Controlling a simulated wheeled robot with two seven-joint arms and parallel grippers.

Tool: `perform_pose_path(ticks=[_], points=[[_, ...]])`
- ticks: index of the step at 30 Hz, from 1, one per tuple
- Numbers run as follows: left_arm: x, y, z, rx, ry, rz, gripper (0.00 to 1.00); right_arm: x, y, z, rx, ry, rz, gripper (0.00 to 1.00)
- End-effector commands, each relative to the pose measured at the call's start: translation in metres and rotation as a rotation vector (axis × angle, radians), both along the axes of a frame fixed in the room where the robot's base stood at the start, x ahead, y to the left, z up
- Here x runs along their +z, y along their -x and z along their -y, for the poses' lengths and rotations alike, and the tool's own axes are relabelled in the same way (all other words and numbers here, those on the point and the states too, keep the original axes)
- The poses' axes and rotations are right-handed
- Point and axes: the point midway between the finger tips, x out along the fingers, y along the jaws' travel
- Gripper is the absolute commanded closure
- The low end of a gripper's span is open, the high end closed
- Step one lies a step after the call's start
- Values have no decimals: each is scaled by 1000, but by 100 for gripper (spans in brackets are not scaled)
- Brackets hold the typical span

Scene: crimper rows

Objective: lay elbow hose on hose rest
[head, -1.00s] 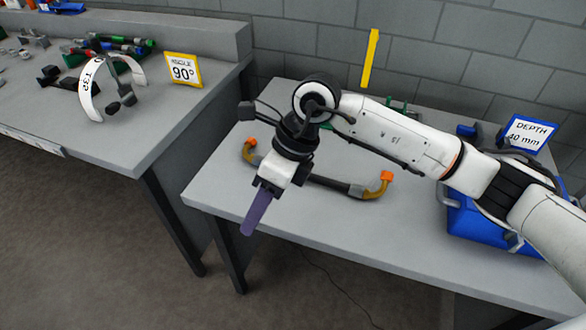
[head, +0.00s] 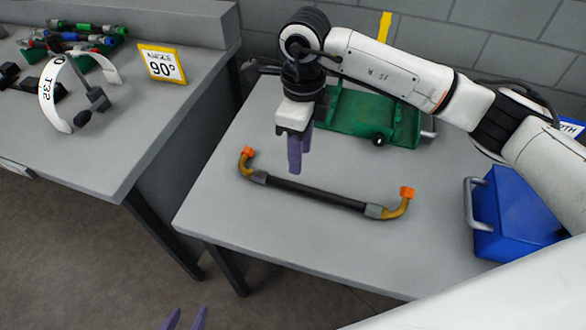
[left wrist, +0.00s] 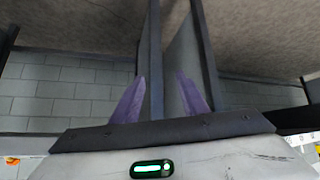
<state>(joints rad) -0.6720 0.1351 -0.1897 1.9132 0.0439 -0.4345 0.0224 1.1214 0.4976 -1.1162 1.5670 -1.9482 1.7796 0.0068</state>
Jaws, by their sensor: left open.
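The elbow hose (head: 315,193) lies on the grey table, a black tube with grey collars and yellow elbows with orange tips at both ends. My right gripper (head: 296,170) hangs over the table just behind the hose, fingers pointing down; its fingers overlap from this angle. No hose is seen in it. My left gripper (head: 186,320) shows only its purple fingertips at the bottom edge, well short of the table. In the left wrist view its fingers (left wrist: 160,97) are open and empty. A green tray-like fixture (head: 362,120) stands behind the hose; I cannot tell whether it is the hose rest.
A blue box (head: 515,213) with a grey handle stands at the table's right. A side bench (head: 130,125) at left holds a white T32 arch (head: 48,98), an angle sign (head: 162,64) and several coloured tools. The table in front of the hose is clear.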

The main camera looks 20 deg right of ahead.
Motion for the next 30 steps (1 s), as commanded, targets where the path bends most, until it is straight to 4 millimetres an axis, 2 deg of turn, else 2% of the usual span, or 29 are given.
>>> perform_pose_path(ticks=[9, 14, 19, 23, 29, 30], points=[[-4, 15, 0, 0, -2, -33, 60, -43, 2, -2, 1, 0, -4, 61], [2, 16, 0, 0, -2, -34, 60, -60, 4, -4, 1, 0, -5, 61], [7, 14, 0, -1, -2, -31, 60, -87, 4, -6, 0, 1, -4, 61], [10, 10, 0, -1, -1, -22, 60, -96, 4, -6, 2, 0, -2, 61], [13, 4, 0, -2, 0, -11, 60, -97, 3, -6, 2, 0, -1, 61], [13, 4, 0, -2, 0, -11, 60, -97, 3, -6, 2, -1, -1, 65]])
